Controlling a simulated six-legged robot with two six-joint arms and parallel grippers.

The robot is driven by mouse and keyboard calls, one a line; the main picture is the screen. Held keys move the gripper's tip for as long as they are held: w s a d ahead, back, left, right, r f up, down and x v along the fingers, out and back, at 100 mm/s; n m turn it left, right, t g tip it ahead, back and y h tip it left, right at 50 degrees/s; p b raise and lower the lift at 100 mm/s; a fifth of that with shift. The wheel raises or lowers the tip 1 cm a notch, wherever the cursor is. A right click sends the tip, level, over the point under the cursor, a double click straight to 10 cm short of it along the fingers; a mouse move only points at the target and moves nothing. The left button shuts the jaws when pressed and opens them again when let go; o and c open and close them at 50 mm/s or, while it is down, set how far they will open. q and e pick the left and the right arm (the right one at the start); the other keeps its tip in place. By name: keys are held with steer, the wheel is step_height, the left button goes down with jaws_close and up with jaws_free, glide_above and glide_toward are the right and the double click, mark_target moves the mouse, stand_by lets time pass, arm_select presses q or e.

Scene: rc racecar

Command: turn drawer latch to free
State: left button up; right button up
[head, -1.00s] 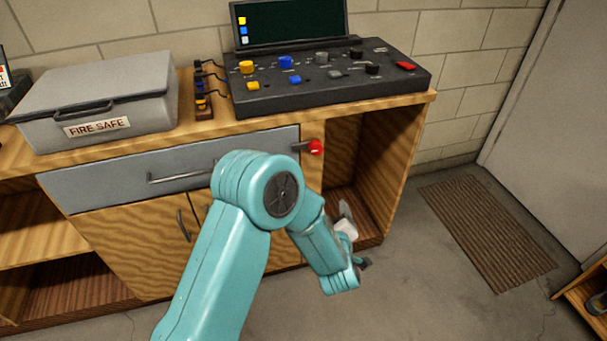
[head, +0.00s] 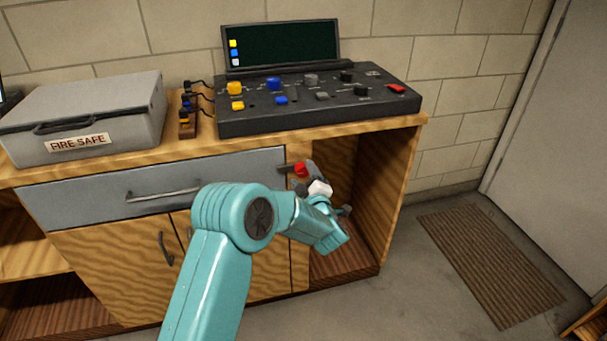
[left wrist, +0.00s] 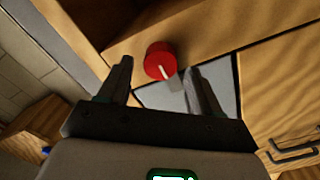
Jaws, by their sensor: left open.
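The drawer latch is a red knob (head: 300,170) with a short metal bar at the right end of the grey drawer (head: 80,190). In the head view the bar points left, onto the drawer front. The knob also shows in the left wrist view (left wrist: 160,58), with a white mark on its face and the bar reaching over the grey panel. My left gripper (left wrist: 158,68) is open, its fingers on either side of the knob in that view. I cannot tell whether they touch it. In the head view this gripper (head: 307,176) partly covers the knob. My right gripper is not in view.
A control box (head: 320,100) with knobs and a screen stands on the wooden bench, beside a grey fire safe (head: 90,110). The drawer has a bar handle (head: 163,194). Right of the latch is an open compartment (head: 345,235). A brown mat (head: 490,265) lies on the floor.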

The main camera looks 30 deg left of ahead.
arm_select(q)
steer(key=shift+x, duration=0.85)
steer(key=c, duration=1)
steer(key=shift+c, duration=0.2)
